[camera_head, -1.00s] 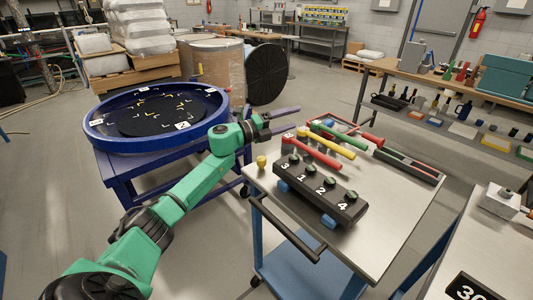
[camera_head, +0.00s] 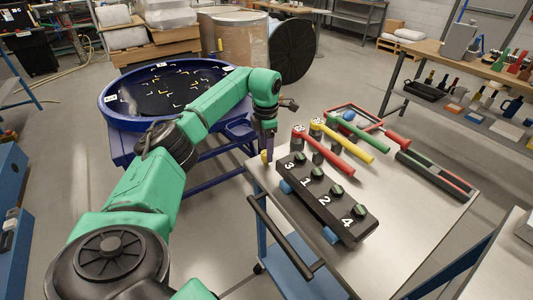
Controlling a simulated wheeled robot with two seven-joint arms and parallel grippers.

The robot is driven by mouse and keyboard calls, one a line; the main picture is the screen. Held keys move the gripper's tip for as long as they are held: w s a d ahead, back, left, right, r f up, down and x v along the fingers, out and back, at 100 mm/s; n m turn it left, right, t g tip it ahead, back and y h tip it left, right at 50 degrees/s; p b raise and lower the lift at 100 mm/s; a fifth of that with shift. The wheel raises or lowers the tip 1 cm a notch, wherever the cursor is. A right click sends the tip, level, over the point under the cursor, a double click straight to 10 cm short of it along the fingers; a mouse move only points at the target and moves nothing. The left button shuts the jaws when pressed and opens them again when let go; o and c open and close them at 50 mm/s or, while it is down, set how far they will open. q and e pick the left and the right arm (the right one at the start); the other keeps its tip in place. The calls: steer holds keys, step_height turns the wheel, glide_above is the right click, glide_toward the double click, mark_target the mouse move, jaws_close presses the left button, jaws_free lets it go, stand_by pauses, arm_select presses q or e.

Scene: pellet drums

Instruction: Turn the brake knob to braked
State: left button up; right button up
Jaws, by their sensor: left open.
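A small yellow knob (camera_head: 264,156) stands at the far left corner of the metal-topped cart (camera_head: 410,232). I cannot tell from its look whether it is the brake knob, or how it is set. My left gripper (camera_head: 267,143) points down beside the round blue table (camera_head: 120,116), close to the yellow knob. Its fingers are open and seen edge-on, with nothing visible between them. I cannot tell whether a finger touches the knob. My left arm hides part of the blue table and its stand. My right gripper is out of view.
On the cart lie a black block (camera_head: 325,198) with numbered knobs, a red-handled tool (camera_head: 325,149), a yellow-handled tool (camera_head: 345,142), a red-framed tray (camera_head: 385,130) and a long dark case (camera_head: 435,175). A dark handle bar (camera_head: 280,238) runs along the cart's near left edge.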

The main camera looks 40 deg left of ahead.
arm_select(q)
step_height(320, 180, down, 2)
steer(key=shift+f, duration=0.25)
steer(key=shift+d+f, duration=0.1)
steer(key=shift+f, duration=0.15)
jaws_close()
